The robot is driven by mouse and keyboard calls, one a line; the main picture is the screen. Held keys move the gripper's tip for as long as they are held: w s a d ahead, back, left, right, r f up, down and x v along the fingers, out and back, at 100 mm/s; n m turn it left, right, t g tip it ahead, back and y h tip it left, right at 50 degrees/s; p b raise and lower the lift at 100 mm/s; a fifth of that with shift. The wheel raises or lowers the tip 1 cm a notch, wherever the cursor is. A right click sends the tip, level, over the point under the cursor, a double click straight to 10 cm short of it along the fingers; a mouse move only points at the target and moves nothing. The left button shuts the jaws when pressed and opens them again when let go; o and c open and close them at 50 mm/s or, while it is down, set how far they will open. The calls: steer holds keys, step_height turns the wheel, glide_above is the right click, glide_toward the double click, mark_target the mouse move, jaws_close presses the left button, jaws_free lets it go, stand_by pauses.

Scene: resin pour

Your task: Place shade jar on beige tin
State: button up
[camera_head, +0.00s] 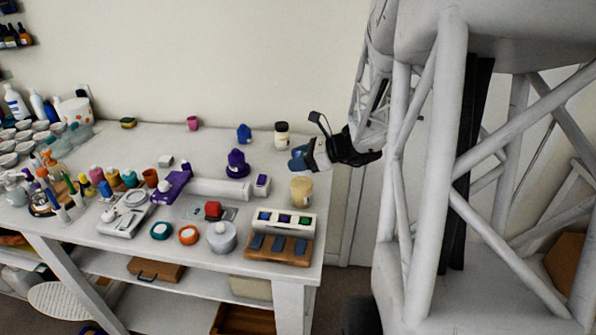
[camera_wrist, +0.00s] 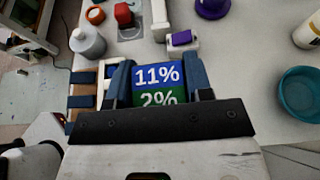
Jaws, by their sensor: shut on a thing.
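My gripper (camera_head: 297,161) is raised at the right end of the table, with its blue fingers pointing left. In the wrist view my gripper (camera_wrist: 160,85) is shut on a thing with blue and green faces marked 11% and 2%. I take it to be the shade jar (camera_wrist: 157,75); its full shape is hidden by the fingers and palm. The beige tin (camera_head: 301,191), a pale cylinder, stands upright just in front of and below my gripper in the head view, apart from it. I cannot make out the tin in the wrist view.
A panel with coloured squares (camera_head: 283,222) and a wooden tray with blue blocks (camera_head: 278,250) lie in front of the tin. A purple-and-white box (camera_head: 262,186) is left of it. A dark-lidded jar (camera_head: 282,135) stands behind. A teal bowl (camera_wrist: 300,92) is at the wrist view's right.

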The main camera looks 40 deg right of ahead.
steer(key=shift+f, duration=2)
steer(key=shift+f, duration=0.15)
steer(key=o, duration=1)
steer(key=shift+c, duration=0.2)
steer(key=shift+s+r, duration=0.1)
steer(key=shift+r, duration=0.1)
steer(key=v, duration=1.1)
steer(key=shift+s+d+r, duration=0.2)
steer(key=shift+s+d, duration=0.05)
steer(key=shift+d, duration=0.05)
steer(key=shift+a, duration=0.1)
